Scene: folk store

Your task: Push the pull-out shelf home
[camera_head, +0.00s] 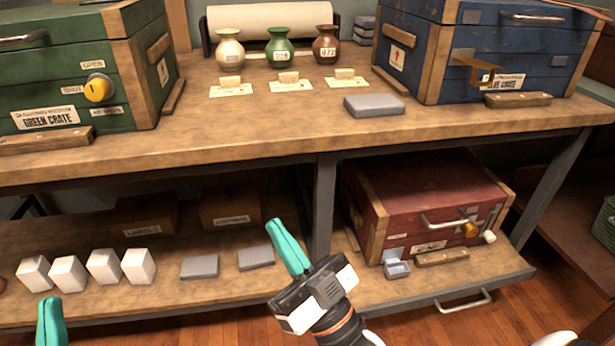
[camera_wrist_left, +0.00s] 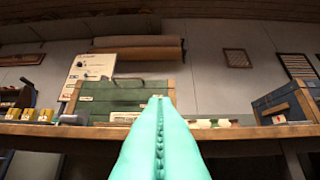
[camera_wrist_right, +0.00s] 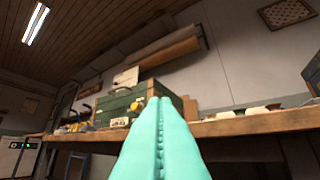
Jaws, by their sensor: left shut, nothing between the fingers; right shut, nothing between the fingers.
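The pull-out shelf (camera_head: 470,274) is at the lower right in the head view, under the bench, and its front juts out over the wooden floor. A metal pull handle (camera_head: 465,302) is on its front edge. A red crate (camera_head: 430,200) stands on the shelf. My right gripper (camera_head: 278,230) is shut and empty, left of the shelf and pointing up; its teal fingers also fill the middle of the right wrist view (camera_wrist_right: 160,105). My left gripper (camera_head: 48,305) is shut and empty at the lower left, far from the shelf, and shows in the left wrist view (camera_wrist_left: 158,105).
White blocks (camera_head: 103,266) and grey slabs (camera_head: 200,267) lie on the lower left shelf. A green crate (camera_head: 75,80), blue crate (camera_head: 480,50) and vases (camera_head: 279,46) stand on the bench top (camera_head: 250,128).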

